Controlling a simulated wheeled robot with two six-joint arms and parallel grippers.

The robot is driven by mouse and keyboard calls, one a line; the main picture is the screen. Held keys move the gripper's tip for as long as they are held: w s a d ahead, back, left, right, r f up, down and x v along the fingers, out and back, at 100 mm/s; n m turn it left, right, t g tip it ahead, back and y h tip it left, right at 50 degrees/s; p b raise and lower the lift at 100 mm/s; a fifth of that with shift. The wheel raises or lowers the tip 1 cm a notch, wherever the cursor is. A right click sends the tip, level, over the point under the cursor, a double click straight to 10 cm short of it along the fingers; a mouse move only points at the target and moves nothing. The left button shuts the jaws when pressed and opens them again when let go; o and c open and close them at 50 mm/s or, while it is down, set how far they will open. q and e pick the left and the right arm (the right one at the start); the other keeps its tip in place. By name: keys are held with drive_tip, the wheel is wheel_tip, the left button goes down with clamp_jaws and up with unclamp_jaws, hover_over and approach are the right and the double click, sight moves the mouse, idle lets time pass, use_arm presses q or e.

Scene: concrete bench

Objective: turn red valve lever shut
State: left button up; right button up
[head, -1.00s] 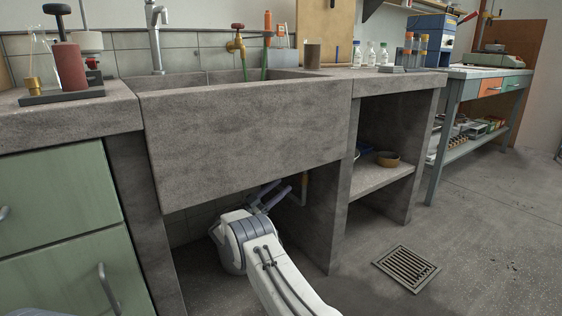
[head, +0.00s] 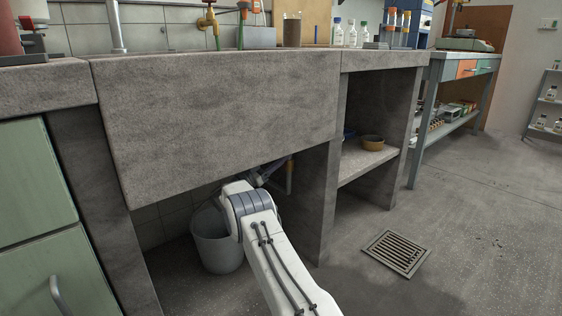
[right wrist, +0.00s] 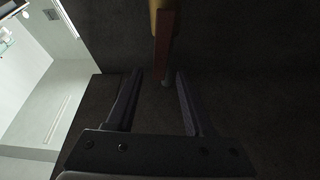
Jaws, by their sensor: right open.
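In the right wrist view a dark red lever (right wrist: 165,45) hangs from a brass-coloured part (right wrist: 157,8) at the top edge. Its lower end lies between the tips of my right gripper (right wrist: 157,77), which is open, with a gap visible on either side; I cannot tell the depth. In the head view my right gripper (head: 268,171) is under the sink, dark and partly hidden by my wrist. A copper-coloured pipe (head: 290,177) stands just right of it. The lever cannot be made out in the head view. My left gripper is out of view.
The concrete sink (head: 215,120) overhangs my right arm closely. A grey bucket (head: 213,245) stands on the floor left of my wrist. A concrete side wall (head: 318,205) bounds the space at right. A floor drain (head: 397,252) lies in open floor.

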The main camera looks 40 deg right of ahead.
drive_tip(key=shift+d+r, duration=0.3)
drive_tip(key=shift+d, duration=0.3)
clamp_jaws()
drive_tip(key=shift+f, duration=0.1)
idle(1.0)
